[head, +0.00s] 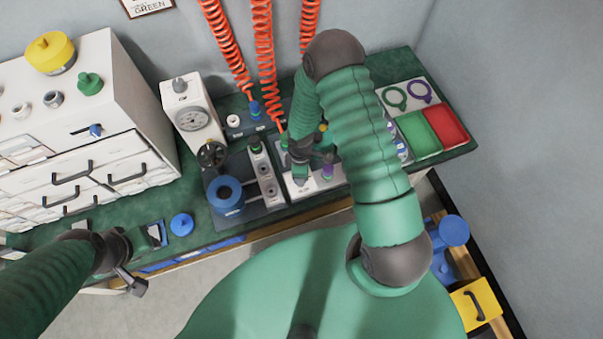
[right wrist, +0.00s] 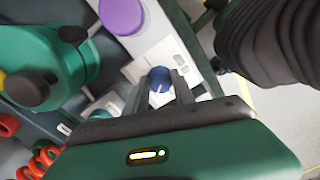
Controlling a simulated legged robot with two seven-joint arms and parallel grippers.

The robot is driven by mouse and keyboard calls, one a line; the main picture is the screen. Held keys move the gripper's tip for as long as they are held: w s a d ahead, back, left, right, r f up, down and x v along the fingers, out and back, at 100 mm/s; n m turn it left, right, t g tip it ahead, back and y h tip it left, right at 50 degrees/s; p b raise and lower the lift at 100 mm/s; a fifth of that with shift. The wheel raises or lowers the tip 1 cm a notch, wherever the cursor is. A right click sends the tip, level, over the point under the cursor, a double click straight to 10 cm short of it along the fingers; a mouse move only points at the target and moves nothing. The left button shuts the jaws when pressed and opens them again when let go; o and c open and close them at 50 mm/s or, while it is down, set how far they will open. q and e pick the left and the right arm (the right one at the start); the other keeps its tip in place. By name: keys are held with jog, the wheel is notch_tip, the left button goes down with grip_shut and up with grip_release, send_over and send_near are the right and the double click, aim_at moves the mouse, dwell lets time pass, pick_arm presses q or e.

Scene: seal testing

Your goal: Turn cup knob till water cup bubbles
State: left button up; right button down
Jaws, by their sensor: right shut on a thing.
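In the right wrist view a round blue knob (right wrist: 160,78) sits at a white panel (right wrist: 157,38). My right gripper (right wrist: 160,97) has its two fingers around this knob and is shut on it. In the head view my right gripper (head: 300,172) is over the white unit (head: 318,186) on the bench, and my arm hides much of it. A large blue cylinder with a round opening (head: 227,196) stands left of that unit. I cannot tell which thing is the water cup and see no bubbles. My left gripper (head: 143,262) is at the bench's front edge, away from the knob; its jaw state is unclear.
A white drawer cabinet (head: 128,75) stands at left, a white gauge unit (head: 190,115) beside it. Orange coiled hoses (head: 266,60) hang behind. Green (head: 418,134) and red (head: 447,125) trays lie at right. A blue knobbed disc (head: 181,224) lies near the front edge.

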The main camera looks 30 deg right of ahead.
jog(key=shift+w+a+r+m, duration=0.1)
jog(key=shift+w+a+m, duration=0.15)
jog(key=shift+m, duration=0.15)
jog(key=c, duration=1.4)
grip_release()
jog(key=o, duration=0.3)
pick_arm(q)
jog(key=shift+w+a, duration=0.15)
jog(key=shift+a, duration=0.2)
pick_arm(e)
jog(key=shift+o, duration=0.2)
jog(key=shift+s, duration=0.1)
jog(key=shift+d+r, duration=0.1)
jog(key=shift+r, duration=0.25)
pick_arm(q)
notch_tip(320, 180, up, 2)
jog(key=shift+d+r+p, duration=0.1)
jog(key=shift+d+p, duration=0.05)
jog(key=shift+p, duration=1.05)
pick_arm(e)
notch_tip(320, 180, up, 16)
jog(key=shift+w, duration=0.35)
jog(key=shift+d, duration=0.1)
